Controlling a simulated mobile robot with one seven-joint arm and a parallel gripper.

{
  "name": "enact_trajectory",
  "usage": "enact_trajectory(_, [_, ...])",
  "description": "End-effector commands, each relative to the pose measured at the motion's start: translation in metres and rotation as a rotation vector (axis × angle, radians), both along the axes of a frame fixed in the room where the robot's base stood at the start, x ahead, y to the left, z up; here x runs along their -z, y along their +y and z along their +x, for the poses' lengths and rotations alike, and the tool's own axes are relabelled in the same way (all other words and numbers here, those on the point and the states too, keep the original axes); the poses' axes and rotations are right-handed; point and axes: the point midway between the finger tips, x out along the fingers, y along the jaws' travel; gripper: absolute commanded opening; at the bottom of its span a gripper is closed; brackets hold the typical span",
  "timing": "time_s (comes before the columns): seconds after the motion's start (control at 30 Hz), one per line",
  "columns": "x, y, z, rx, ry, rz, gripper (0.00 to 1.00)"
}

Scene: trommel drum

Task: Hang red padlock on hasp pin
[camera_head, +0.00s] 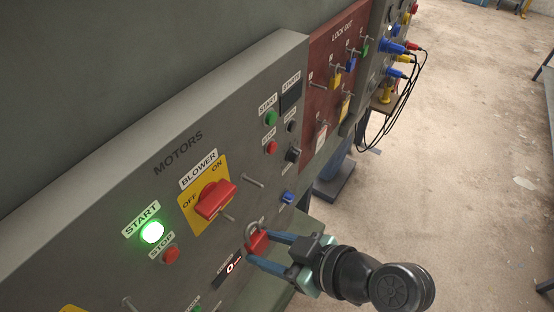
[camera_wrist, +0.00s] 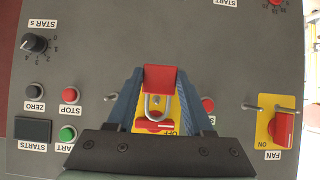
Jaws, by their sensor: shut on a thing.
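My gripper (camera_head: 258,248) is shut on the red padlock (camera_head: 257,240), held in front of the grey MOTORS panel below the blower switch. The padlock's grey shackle points up toward the switch in the head view. In the wrist view the padlock's red body (camera_wrist: 158,79) sits between the blue fingers, with the shackle (camera_wrist: 154,106) over the yellow blower plate. The red blower switch (camera_head: 214,200) has one metal pin (camera_head: 228,218) at its lower right and another pin (camera_head: 254,181) farther right. The shackle appears apart from both pins; which one is the hasp pin is not clear.
A lit green START button (camera_head: 152,232) and red STOP button (camera_head: 170,254) sit left of the gripper. A blue item (camera_head: 287,197) is on the panel to the right. The red LOCK OUT board (camera_head: 325,75) is farther back. Open floor (camera_head: 460,180) lies right.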

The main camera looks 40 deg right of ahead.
Motion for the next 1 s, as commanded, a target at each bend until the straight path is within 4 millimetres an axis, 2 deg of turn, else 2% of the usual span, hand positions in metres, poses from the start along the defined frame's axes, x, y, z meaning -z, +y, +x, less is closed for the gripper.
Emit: enact_trajectory(1.0, [0.009,0.020,0.054,-0.001,-0.002,-0.001,0.00])
